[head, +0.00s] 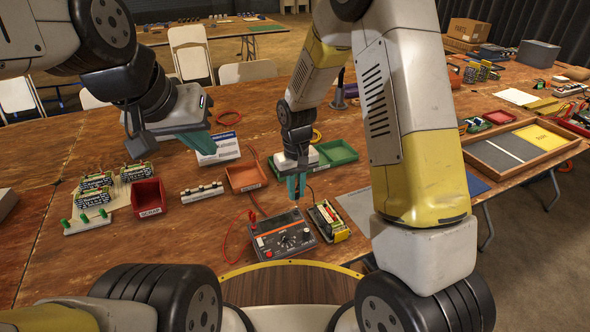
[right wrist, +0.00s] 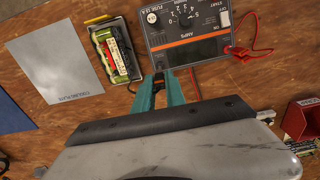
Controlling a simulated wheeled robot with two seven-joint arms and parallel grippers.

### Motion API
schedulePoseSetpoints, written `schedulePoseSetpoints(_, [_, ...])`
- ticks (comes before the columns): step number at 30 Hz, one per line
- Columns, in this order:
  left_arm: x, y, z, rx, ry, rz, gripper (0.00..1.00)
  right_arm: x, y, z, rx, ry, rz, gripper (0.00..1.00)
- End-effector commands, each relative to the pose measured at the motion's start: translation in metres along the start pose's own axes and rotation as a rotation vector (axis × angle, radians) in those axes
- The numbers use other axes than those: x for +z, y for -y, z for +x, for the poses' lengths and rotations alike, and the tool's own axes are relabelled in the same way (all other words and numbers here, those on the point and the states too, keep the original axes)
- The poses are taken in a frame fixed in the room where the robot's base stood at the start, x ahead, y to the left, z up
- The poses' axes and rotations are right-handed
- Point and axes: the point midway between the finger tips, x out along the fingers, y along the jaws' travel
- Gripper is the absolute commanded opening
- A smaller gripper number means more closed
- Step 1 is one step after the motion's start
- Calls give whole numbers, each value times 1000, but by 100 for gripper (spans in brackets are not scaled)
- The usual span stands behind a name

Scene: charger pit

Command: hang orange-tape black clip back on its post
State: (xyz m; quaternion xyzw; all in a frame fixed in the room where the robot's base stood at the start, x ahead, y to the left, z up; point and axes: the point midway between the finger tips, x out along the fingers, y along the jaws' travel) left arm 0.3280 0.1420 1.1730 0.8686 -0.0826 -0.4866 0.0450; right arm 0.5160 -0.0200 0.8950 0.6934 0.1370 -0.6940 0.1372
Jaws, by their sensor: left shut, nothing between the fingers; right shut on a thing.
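My right gripper (head: 297,188) points down just behind the grey charger (head: 285,236) with its dial and orange stripe. Its teal fingers, also in the right wrist view (right wrist: 160,92), are shut on a small dark piece (right wrist: 159,80), which looks like the black clip. The fingers hide most of it, and I cannot make out its orange tape. The charger (right wrist: 190,30) is close to the fingertips in the right wrist view. I cannot clearly tell the clip's post. My left gripper (head: 203,139) is shut and empty over the table's far left part.
A battery pack in a tray (head: 328,222) stands right of the charger. A red lead (right wrist: 264,52) lies on its other side. Red scrap bin (head: 147,198), orange tray (head: 246,177), green tray (head: 337,152) and a white strip (head: 202,192) stand around. Bare wood lies left of the charger.

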Motion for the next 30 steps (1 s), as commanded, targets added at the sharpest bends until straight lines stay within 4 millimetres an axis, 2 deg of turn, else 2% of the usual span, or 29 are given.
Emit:
schedulePoseSetpoints(15, [0,0,0,0,0,0,0,0,0,27,0,0,1,0])
schedulePoseSetpoints(30, [0,0,0,0,0,0,0,0,0,30,0,-1,1,0])
